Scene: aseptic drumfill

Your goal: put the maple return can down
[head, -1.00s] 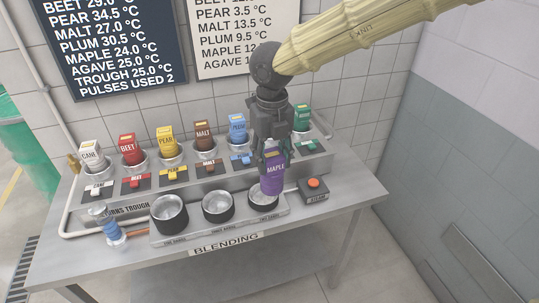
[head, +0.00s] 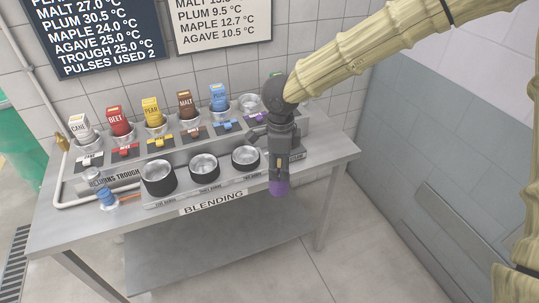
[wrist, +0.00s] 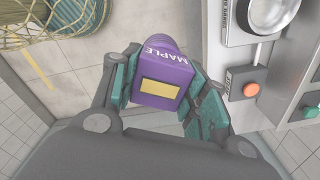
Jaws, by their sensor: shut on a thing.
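The purple maple can (wrist: 160,80) sits between the two green-padded fingers of my gripper (wrist: 168,95) in the wrist view. Its "MAPLE" label and a yellow patch face the camera. In the head view my gripper (head: 279,165) hangs at the front right of the blending table, shut on the can. Only the purple lower end of the can (head: 279,187) shows below the fingers there. The can appears at or just past the table's front edge; its height above the surface is unclear.
Three round pots (head: 204,167) stand in a row on the blending table (head: 90,228). Several labelled cans, such as the red beet can (head: 118,121), stand in holders behind. An orange button (wrist: 251,89) lies right of my gripper in the wrist view. A blue-banded item (head: 107,197) is at the left.

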